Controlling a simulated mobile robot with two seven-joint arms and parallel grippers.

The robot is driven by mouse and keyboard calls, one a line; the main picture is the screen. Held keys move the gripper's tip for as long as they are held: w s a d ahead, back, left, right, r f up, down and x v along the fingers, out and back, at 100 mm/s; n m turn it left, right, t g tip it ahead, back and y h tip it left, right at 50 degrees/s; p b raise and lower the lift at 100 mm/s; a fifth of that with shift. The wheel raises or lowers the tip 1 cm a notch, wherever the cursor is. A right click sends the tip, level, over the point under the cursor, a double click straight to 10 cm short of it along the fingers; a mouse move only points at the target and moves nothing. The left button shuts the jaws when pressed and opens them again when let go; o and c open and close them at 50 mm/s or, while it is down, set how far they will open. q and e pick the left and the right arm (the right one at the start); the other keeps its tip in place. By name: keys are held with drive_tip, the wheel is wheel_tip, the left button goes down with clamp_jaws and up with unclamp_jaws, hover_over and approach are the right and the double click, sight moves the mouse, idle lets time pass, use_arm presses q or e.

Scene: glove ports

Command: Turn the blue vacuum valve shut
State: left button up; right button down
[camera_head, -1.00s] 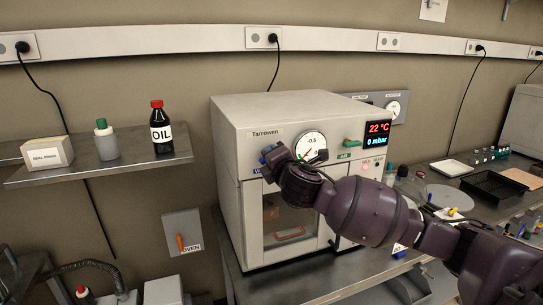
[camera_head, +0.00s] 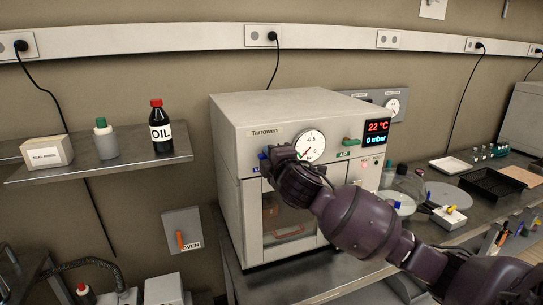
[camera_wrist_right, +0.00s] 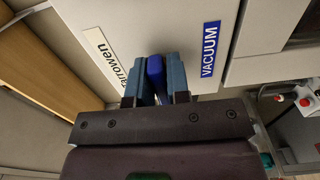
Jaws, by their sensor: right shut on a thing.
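The vacuum oven (camera_head: 225,135) stands on the bench with its door closed. Its blue vacuum valve (camera_head: 263,156) is on the front, at the upper left above the door, mostly hidden by my right gripper (camera_head: 274,157). In the right wrist view, the blue handle (camera_wrist_right: 154,72) sits between the two fingers of my right gripper (camera_wrist_right: 154,78), which are closed on it. The VACUUM label (camera_wrist_right: 209,45) is beside it. A green valve (camera_head: 350,142) is at the right of the dial gauge (camera_head: 309,146). My left gripper is not in view.
The display (camera_head: 377,133) reads 22 °C and 0 mbar. A shelf (camera_head: 120,168) at the left holds an oil bottle (camera_head: 160,130), a grey bottle and a white box. Round plates and a black tray (camera_head: 493,184) lie on the bench at the right.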

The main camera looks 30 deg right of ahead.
drive_tip(key=shift+f, duration=0.1)
drive_tip(key=c, duration=1.1)
unclamp_jaws()
drive_tip(key=shift+c, duration=0.2)
drive_tip(key=b+v, duration=0.1)
drive_tip(key=v, duration=1)
drive_tip(key=shift+w, duration=0.1)
